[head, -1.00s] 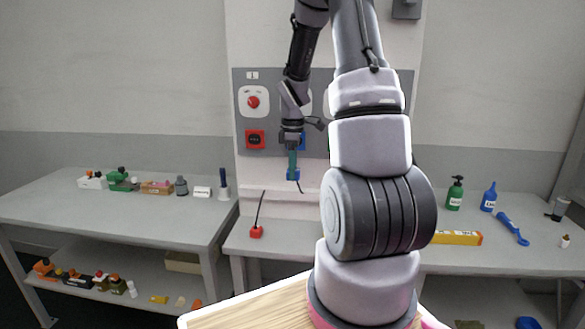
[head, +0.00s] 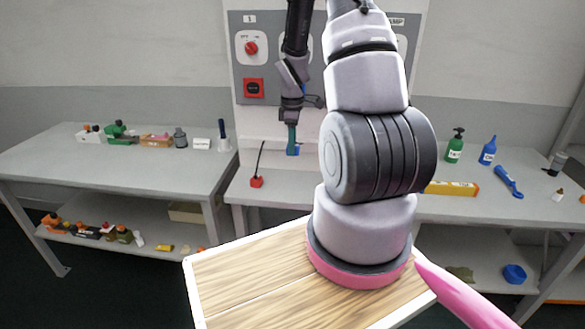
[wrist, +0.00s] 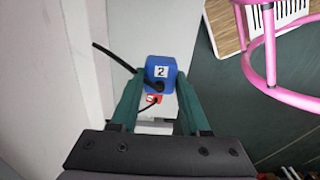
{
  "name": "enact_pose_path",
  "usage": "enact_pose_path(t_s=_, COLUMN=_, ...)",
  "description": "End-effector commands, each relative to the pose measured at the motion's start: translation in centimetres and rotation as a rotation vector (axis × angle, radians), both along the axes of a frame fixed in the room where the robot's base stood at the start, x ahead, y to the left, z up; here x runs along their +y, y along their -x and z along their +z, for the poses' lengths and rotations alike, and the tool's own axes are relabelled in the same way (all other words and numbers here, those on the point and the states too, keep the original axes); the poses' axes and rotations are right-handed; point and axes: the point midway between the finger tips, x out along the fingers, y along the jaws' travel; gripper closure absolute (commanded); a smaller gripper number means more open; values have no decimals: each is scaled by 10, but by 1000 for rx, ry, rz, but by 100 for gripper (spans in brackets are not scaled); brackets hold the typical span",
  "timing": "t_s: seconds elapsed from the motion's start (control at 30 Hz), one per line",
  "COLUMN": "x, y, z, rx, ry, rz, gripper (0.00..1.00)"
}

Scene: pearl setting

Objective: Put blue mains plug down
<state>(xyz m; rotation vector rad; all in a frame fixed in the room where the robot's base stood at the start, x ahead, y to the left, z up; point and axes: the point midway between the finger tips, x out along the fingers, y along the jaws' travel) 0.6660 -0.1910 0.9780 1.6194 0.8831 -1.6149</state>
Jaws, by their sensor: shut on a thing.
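The blue mains plug (wrist: 160,72), marked with a 2 and with a black cable, is between the green fingers of my gripper (wrist: 156,86) in the wrist view. My gripper is shut on it. In the head view my gripper (head: 292,143) points down, with the blue plug (head: 293,151) at its tip, in front of the wall panel and above the middle bench (head: 285,199). The plug appears apart from the bench top. Part of the plug is hidden by the fingers.
A red plug (head: 256,182) with a cable lies on the middle bench, below and left of my gripper. A red socket (head: 254,88) and a red knob (head: 251,48) are on the panel. Bare bench top lies around the red plug.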

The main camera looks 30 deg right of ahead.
Motion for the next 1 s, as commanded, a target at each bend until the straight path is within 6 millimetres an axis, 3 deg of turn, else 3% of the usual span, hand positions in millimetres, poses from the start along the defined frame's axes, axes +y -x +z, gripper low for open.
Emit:
enact_pose_path(t_s=0.33, x=0, y=0, z=-3, rx=1, ry=-1, rz=0, gripper=100)
enact_pose_path(t_s=0.6, x=1, y=0, z=-57, rx=3, ry=-4, rz=1, gripper=100)
enact_pose_path(t_s=1.0, x=1, y=0, z=-97, rx=0, ry=-4, rz=0, gripper=100)
